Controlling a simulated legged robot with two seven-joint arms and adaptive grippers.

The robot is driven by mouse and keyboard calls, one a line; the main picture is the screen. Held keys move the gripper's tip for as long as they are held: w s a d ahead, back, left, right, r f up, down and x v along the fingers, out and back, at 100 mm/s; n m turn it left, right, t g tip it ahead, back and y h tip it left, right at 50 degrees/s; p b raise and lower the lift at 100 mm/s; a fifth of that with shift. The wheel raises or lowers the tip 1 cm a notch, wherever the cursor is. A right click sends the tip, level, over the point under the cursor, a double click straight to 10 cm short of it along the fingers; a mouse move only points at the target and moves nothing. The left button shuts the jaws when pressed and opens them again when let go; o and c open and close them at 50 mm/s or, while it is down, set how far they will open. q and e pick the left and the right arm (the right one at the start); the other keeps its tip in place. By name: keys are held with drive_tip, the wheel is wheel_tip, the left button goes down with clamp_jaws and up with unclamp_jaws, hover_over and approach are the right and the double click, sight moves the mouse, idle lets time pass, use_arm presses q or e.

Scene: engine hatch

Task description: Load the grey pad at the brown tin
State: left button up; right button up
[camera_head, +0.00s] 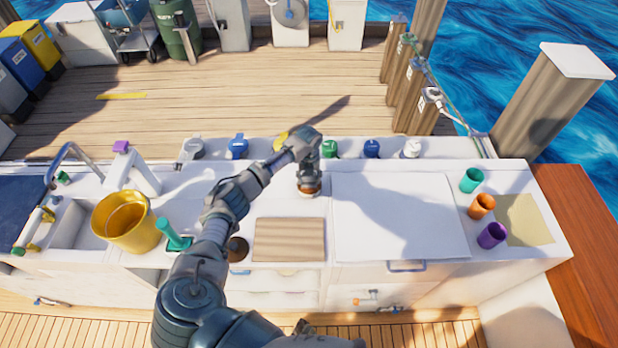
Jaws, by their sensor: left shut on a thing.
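My left gripper (309,178) points down over the white counter, just behind the wooden board. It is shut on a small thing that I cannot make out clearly. A small round brown-orange thing (309,188), perhaps the brown tin, shows right under the fingertips; I cannot tell whether they touch it. A dark brown round thing (238,249) at the left of the board is partly hidden by my left arm. I cannot pick out the grey pad with certainty. My right gripper does not show.
A wooden board (289,240) lies on the counter, with a flat white panel (400,217) to its right. A gold bucket (128,222) and a teal-handled tool (173,236) stand left. Teal (472,180), orange (482,206) and purple (491,235) cups stand right.

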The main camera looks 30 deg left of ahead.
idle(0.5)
use_arm(q)
wheel_tip(320, 180, up, 7)
drive_tip(key=p, duration=0.6)
drive_tip(key=shift+f, duration=0.1)
idle(0.6)
drive_tip(key=shift+d+r+n, duration=0.2)
drive_tip(key=shift+n, duration=0.1)
drive_tip(key=s+d+r+n, duration=0.5)
drive_tip(key=d+n, duration=0.2)
drive_tip(key=n, duration=0.7)
drive_tip(key=s+d+r+n+b, duration=0.1)
drive_tip(key=s+d+r+n, duration=0.5)
drive_tip(key=n, duration=0.9)
drive_tip(key=shift+s+d+r, duration=0.15)
drive_tip(key=shift+d+r, duration=0.15)
drive_tip(key=shift+d, duration=0.95)
